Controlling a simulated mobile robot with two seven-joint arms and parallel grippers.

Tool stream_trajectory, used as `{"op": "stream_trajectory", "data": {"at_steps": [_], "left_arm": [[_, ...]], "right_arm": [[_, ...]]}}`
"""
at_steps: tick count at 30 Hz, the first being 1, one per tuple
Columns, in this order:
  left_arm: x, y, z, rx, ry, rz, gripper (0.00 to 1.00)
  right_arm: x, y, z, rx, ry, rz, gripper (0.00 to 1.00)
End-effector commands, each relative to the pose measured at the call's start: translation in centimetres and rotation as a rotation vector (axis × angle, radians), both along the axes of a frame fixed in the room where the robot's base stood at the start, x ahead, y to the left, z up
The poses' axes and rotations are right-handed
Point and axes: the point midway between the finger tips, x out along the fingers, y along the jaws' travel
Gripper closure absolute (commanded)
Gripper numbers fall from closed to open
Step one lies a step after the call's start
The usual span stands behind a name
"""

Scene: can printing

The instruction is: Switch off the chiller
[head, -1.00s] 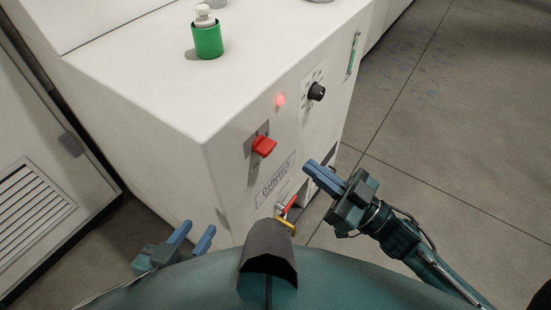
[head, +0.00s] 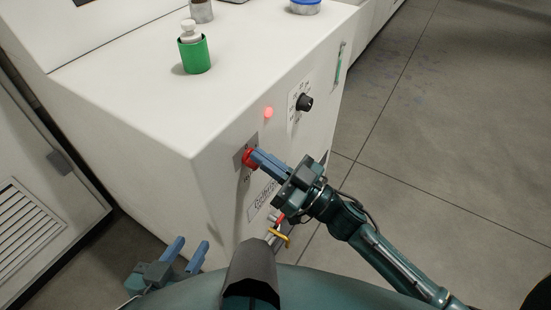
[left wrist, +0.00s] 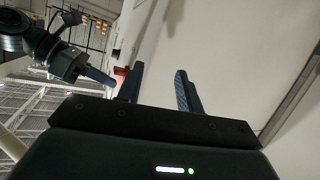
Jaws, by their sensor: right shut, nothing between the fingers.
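The chiller is a white cabinet (head: 150,125) with a red rotary switch (head: 248,158) on its front panel and a lit red lamp (head: 268,113) above it. My right gripper (head: 256,157) is shut and empty, its blue fingertips at the red switch, partly covering it. I cannot tell whether they touch. In the left wrist view the red switch (left wrist: 121,71) is small beside the right fingers (left wrist: 105,80). My left gripper (head: 188,252) is open and empty, low in front of the cabinet; its fingers also show in the left wrist view (left wrist: 158,90).
A black knob (head: 304,102) and a green level gauge (head: 339,62) are on the same panel. A red-handled and a yellow-handled valve (head: 279,237) stick out below. A green container (head: 195,55) stands on top. Open floor (head: 440,150) lies to the right.

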Motion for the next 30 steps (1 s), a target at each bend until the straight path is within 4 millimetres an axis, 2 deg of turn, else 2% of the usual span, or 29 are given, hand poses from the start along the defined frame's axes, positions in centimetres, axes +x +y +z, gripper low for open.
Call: {"op": "stream_trajectory", "data": {"at_steps": [1, 6, 18, 30], "left_arm": [[0.0, 0.1, 0.1, -0.001, -0.009, 0.002, 0.64], [0.0, 0.2, 1.0, -0.006, -0.035, 0.007, 0.64], [-0.5, 0.3, 0.5, -0.002, -0.016, 0.007, 0.64], [-0.4, 0.4, 0.5, 0.004, -0.020, 0.004, 0.64]], "right_arm": [[0.0, 0.0, -0.6, 0.001, 0.000, -0.002, 1.00], [0.0, 0.0, -1.2, 0.001, -0.002, 0.000, 1.00], [0.0, -0.1, -1.3, -0.002, -0.005, -0.001, 1.00], [0.0, -1.3, -1.3, -0.036, -0.052, -0.001, 1.00]]}}
